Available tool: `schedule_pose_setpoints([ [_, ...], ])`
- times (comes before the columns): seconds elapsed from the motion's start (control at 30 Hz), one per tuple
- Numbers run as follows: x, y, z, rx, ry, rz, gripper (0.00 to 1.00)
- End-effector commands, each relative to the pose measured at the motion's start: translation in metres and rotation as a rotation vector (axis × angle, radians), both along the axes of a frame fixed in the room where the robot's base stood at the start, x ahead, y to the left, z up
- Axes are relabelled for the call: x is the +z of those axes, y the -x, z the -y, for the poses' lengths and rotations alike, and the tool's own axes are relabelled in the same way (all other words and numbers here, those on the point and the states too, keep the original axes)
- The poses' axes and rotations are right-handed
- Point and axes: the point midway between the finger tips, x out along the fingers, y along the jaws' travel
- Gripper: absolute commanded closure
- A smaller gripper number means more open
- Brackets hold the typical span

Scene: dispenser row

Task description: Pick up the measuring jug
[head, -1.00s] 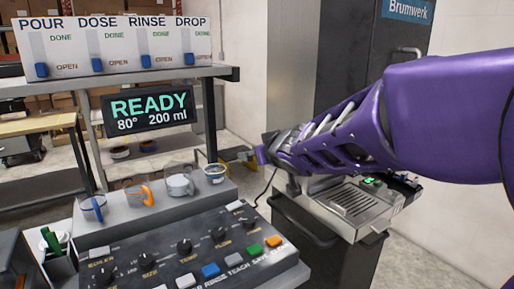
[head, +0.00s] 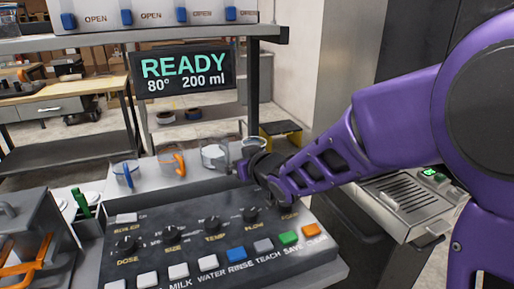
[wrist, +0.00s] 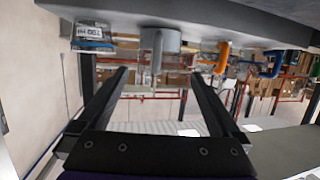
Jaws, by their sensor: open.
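A clear jug with a grey handle (head: 214,156) stands on the grey ledge behind the control panel; I take it as the measuring jug. To its left are a jug with an orange handle (head: 170,164) and one with a blue handle (head: 127,173). The wrist view is upside down. There my gripper (wrist: 157,73) is open and empty, its two fingers pointing toward the grey-handled jug (wrist: 167,42), which shows between and beyond the tips. In the head view the fingers are mostly hidden beside the ledge's right end.
A small tub (head: 254,146) stands right of the jugs, close to my gripper. The control panel (head: 205,245) with knobs and buttons lies in front. A READY display (head: 181,78) hangs above the ledge. A drip tray (head: 405,205) is at right.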

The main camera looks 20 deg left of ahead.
Motion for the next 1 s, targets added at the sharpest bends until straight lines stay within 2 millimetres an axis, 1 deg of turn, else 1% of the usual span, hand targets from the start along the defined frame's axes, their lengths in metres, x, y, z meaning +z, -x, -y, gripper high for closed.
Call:
schedule_pose_setpoints([
  [0.03, -0.005, -0.006, -0.008, 0.001, 0.001, -0.002, 0.00],
  [0.1, -0.007, -0.012, -0.015, -0.001, 0.000, -0.003, 0.00],
  [0.37, -0.011, -0.023, -0.029, 0.000, 0.001, -0.001, 0.00],
  [0.63, -0.020, -0.046, -0.059, 0.000, 0.000, -0.001, 0.00],
  [0.77, -0.022, -0.051, -0.063, -0.003, 0.000, -0.002, 0.00],
  [0.97, -0.021, -0.051, -0.063, -0.003, 0.000, -0.002, 0.00],
  [1.0, -0.021, -0.051, -0.063, -0.003, 0.000, -0.002, 0.07],
])
